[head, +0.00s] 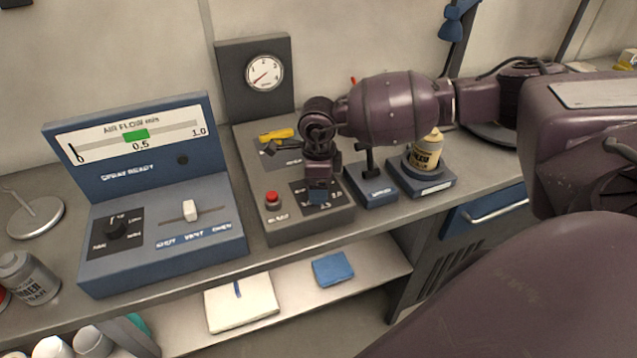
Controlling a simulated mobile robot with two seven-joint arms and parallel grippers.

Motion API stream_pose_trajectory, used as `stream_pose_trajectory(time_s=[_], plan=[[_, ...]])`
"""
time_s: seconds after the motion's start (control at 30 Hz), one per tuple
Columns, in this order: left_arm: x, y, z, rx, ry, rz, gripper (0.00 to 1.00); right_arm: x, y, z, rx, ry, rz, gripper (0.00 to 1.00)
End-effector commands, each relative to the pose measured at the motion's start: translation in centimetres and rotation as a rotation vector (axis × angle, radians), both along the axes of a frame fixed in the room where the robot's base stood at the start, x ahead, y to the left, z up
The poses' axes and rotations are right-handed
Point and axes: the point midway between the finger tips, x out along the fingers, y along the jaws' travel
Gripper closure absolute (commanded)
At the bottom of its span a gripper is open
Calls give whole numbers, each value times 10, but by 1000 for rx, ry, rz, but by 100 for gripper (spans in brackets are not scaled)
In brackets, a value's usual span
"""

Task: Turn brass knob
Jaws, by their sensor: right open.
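My right gripper (319,192) points down over a dark dial plate (298,195) with white marks, at the front right of a grey control box (296,231). No brass knob shows clearly; the fingers cover the middle of the plate, so a knob there is hidden. A round white gauge (264,73) with a red needle stands on a panel behind the box. My left gripper is not in view.
The grey box also has a red button (272,200) and a yellow lever (276,135). Left is a blue console (165,258) with a black knob and white slider. Right are a small blue box (371,197) and a bottle (426,152) on a stand. A shelf lies below.

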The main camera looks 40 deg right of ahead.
Motion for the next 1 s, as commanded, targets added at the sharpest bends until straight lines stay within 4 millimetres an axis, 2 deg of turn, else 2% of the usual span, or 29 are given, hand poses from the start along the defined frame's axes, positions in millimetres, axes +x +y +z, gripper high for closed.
stream_pose_trajectory(time_s=[0.17,0.47,0.77,1.0], plan=[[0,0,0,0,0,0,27,0,0,0,0,0,0,36],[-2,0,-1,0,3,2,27,0,0,0,0,0,0,82],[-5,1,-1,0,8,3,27,0,0,1,-1,1,-36,84],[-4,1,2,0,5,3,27,0,-1,0,-3,1,-170,84]])
